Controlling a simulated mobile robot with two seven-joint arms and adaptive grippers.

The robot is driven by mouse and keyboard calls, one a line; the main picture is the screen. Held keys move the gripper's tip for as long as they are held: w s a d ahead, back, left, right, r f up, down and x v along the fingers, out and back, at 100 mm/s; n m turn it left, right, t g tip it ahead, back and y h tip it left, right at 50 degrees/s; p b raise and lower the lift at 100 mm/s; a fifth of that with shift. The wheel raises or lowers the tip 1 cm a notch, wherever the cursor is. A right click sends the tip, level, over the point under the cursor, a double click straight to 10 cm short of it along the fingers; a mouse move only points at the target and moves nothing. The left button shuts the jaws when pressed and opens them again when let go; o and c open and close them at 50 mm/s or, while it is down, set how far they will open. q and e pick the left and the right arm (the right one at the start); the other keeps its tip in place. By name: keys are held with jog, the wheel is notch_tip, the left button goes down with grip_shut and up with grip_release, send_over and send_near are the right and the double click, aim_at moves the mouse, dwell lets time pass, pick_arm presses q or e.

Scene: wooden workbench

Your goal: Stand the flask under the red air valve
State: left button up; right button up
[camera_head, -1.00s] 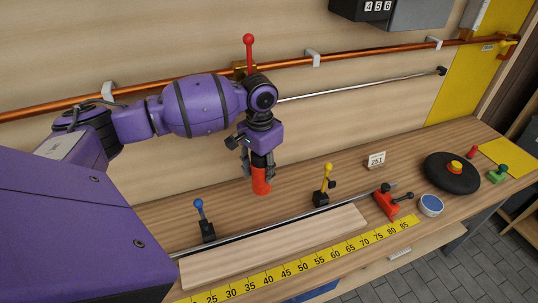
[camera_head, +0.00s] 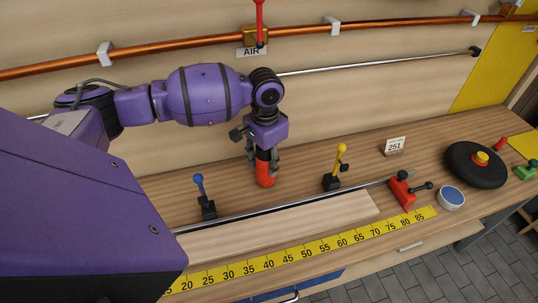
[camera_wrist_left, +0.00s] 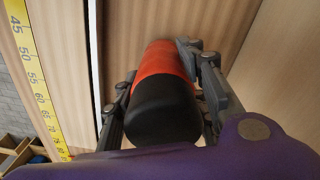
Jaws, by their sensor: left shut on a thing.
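The flask (camera_head: 265,176) is a red-orange cylinder with a black top. My left gripper (camera_head: 263,160) is shut on its upper part and holds it upright over the back half of the bench. I cannot tell whether its base touches the wood. In the left wrist view the flask (camera_wrist_left: 165,95) sits between the two fingers, black end nearest the camera. The red air valve (camera_head: 260,22) is on the copper pipe on the back wall, cut by the top edge of the picture. Its AIR label (camera_head: 252,52) is above the gripper. My right gripper is not in view.
A blue-knobbed lever (camera_head: 204,198) stands left of the flask and a yellow-knobbed lever (camera_head: 335,170) right. A steel rod, a pale board (camera_head: 290,222) and a yellow ruler (camera_head: 300,252) lie in front. A 251 card (camera_head: 395,146) stands further right. Bare wood surrounds the flask.

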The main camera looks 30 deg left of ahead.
pick_arm(q)
jog(key=shift+w, duration=0.1)
jog(key=shift+f, duration=0.65)
dwell(0.3)
jog(key=o, duration=1.5)
